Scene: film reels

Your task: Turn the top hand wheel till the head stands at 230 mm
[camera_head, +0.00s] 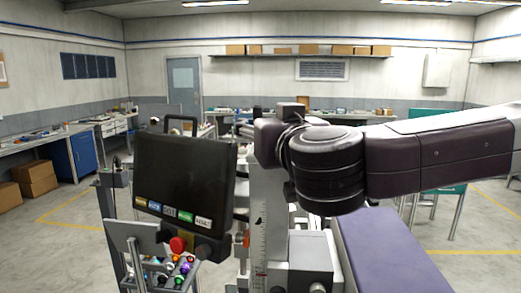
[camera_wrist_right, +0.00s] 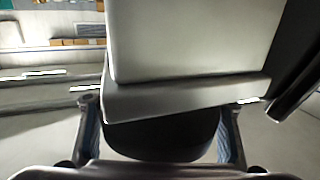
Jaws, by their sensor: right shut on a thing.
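The machine's upright column (camera_head: 260,210) stands in the middle of the head view, with a fine scale along it too small to read. A grey block (camera_head: 303,255) sits low beside it; I cannot tell whether it is the head. My right arm comes in from the right, and its dark wrist covers the column's top and the top hand wheel. In the right wrist view, the two fingers of my right gripper (camera_wrist_right: 160,138) are at either side of a dark rounded thing (camera_wrist_right: 160,128), apparently the hand wheel, below a pale grey block (camera_wrist_right: 190,40). My left gripper is out of view.
A dark control screen (camera_head: 185,180) with coloured labels stands left of the column, with a red button (camera_head: 178,244) beneath it. A purple-topped bench (camera_head: 385,255) is at the right. Workbenches line the walls; open floor lies at the left.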

